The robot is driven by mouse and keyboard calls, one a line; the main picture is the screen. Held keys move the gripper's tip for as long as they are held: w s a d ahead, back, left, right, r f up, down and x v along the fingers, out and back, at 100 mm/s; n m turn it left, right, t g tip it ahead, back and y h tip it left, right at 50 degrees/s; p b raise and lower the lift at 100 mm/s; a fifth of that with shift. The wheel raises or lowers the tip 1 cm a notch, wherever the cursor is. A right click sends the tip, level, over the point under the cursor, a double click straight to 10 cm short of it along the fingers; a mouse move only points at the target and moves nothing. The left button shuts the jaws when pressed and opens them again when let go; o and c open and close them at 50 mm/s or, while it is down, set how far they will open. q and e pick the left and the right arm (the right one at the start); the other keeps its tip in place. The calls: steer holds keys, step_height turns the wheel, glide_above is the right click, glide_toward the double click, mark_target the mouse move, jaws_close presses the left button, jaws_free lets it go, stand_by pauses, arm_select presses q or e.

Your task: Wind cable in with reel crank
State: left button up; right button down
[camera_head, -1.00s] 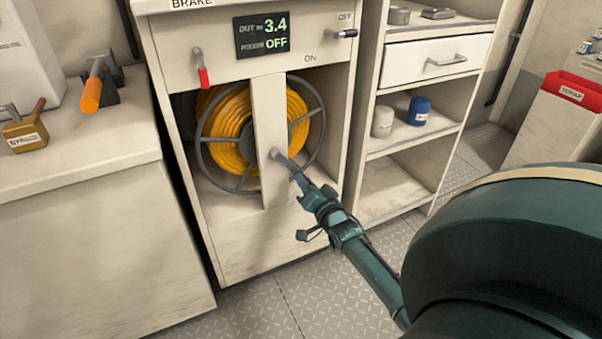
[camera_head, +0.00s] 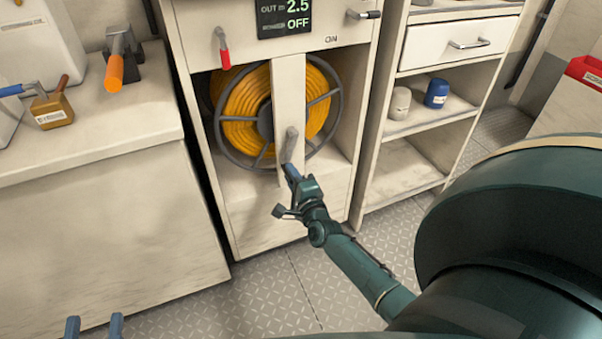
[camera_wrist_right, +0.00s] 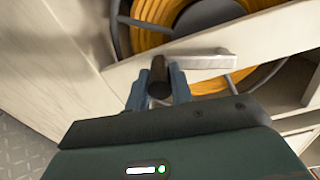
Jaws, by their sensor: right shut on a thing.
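The reel (camera_head: 244,108) holds yellow cable behind a pale upright post (camera_head: 287,90) in the open cabinet bay. The grey crank (camera_head: 291,142) sits on the post front, its arm pointing down. My right gripper (camera_head: 288,172) is shut on the dark crank handle (camera_wrist_right: 158,76), one blue finger on each side in the wrist view. The display (camera_head: 284,14) reads OUT 2.5 and OFF. The red-tipped lever (camera_head: 223,50) hangs down at the upper left of the bay. My left gripper (camera_head: 94,328) shows only its two fingertips at the bottom left, apart and empty.
Left counter (camera_head: 90,140) carries an orange-handled tool (camera_head: 116,62) and a brass block (camera_head: 50,112). A switch lever (camera_head: 363,15) sticks out at the panel's right. Right shelves hold a blue jar (camera_head: 436,93) and a white jar (camera_head: 400,103). The floor in front is clear.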

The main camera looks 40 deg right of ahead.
arm_select(q)
steer(key=shift+f+p, duration=0.1)
steer(key=shift+p, duration=0.2)
arm_select(e)
steer(key=shift+w+a+r+m, duration=0.2)
steer(key=shift+a+r+m, duration=0.2)
steer(key=shift+a+m, duration=0.3)
steer(key=shift+w+a+r+m, duration=0.15)
steer(key=shift+a+r+m, duration=0.25)
steer(key=shift+m, duration=0.5)
steer(key=shift+w+a+r+m, duration=0.2)
steer(key=shift+a+r+m, duration=0.15)
steer(key=shift+a+m, duration=0.4)
steer(key=shift+d, duration=0.1)
steer(key=c, duration=1.2)
jaws_free()
steer(key=shift+c, duration=0.2)
arm_select(q)
steer(key=shift+a, duration=0.1)
arm_select(e)
steer(key=shift+f, duration=0.1)
arm_select(q)
steer(key=shift+r, duration=0.2)
arm_select(e)
steer(key=shift+s, duration=0.15)
